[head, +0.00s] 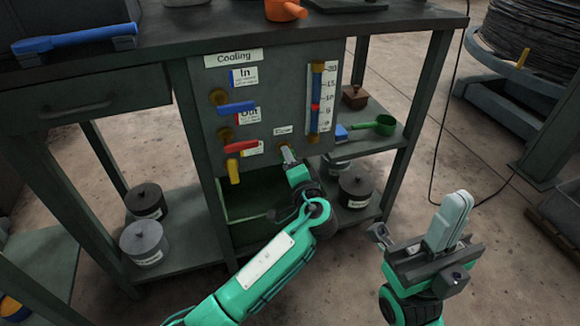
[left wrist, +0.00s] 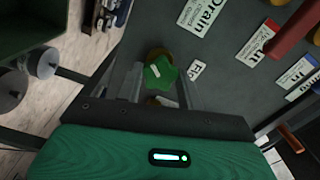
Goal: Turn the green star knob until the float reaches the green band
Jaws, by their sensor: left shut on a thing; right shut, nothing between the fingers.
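The green star knob (left wrist: 160,73) shows in the left wrist view, on a brass stem on the grey panel (head: 262,75). My left gripper (head: 287,153) is at the panel's lower part, shut on the knob, with one finger on each side of it. The gripper hides the knob in the head view. The upright gauge (head: 322,97) is on the panel's right side, with a blue tube and a number scale. A red float (head: 315,107) sits around the middle of the tube. I cannot make out a green band. My right gripper (head: 449,222) is shut and empty, away from the panel.
Lidded pots stand on low shelves. Floor around my right gripper is clear.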

